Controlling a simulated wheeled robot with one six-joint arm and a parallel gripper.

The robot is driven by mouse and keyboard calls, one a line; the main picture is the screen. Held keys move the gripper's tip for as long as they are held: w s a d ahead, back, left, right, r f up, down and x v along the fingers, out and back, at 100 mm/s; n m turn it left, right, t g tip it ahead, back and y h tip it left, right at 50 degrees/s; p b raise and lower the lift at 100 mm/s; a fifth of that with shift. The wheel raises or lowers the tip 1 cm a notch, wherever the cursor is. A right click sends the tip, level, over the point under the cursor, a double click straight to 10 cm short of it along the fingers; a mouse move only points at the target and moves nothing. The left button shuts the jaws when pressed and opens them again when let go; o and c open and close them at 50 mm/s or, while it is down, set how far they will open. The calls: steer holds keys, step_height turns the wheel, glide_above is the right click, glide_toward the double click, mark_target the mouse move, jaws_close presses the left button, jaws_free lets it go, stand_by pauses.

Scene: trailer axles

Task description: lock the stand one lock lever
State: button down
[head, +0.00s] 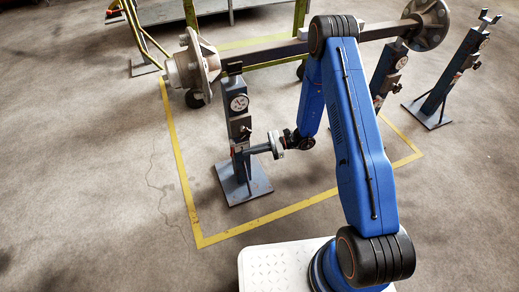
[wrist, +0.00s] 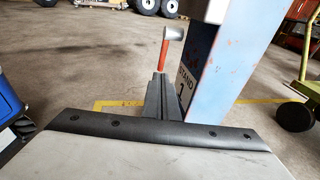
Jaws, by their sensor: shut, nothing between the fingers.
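Stand one (head: 237,125) is a blue post with a round gauge on a square base plate, under the left part of the axle. In the wrist view its post (wrist: 225,60) carries the lettering "STAND" and a partly covered number. The lock lever (wrist: 164,56) has a red grip and a grey round end at the post's left side, with the red grip standing nearly upright. My gripper (head: 245,151) is beside the post at mid height. In the wrist view my gripper (wrist: 160,80) is shut and empty, its tips just below the red grip; I cannot tell if they touch.
The axle (head: 285,52) spans the back, with a hub (head: 193,66) at its left end and another (head: 428,24) at its right. Two more blue stands (head: 388,72) (head: 455,75) are to the right. Yellow floor tape (head: 183,180) marks the area; floor at left is clear.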

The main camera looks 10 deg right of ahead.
mark_target(232, 150)
steer(key=shift+s+a+r, duration=0.1)
steer(key=shift+a+r, duration=0.1)
steer(key=shift+a, duration=0.65)
steer(key=shift+s+a+r, duration=0.1)
steer(key=shift+a+r, duration=0.05)
steer(key=shift+a, duration=0.7)
steer(key=shift+a+f, duration=0.2)
steer(key=shift+a, duration=0.2)
steer(key=shift+s+a+f+y, duration=0.1)
steer(key=shift+s+a+y, duration=0.15)
steer(key=shift+a, duration=0.3)
steer(key=shift+s+a+f+y, duration=0.1)
steer(key=shift+a+y, duration=0.1)
steer(key=shift+a, duration=0.35)
steer(key=shift+s+a+f+y, duration=0.1)
steer(key=shift+s+a+y, duration=0.15)
steer(key=shift+a, duration=0.3)
steer(key=shift+a+r, duration=0.1)
steer(key=shift+a, duration=0.1)
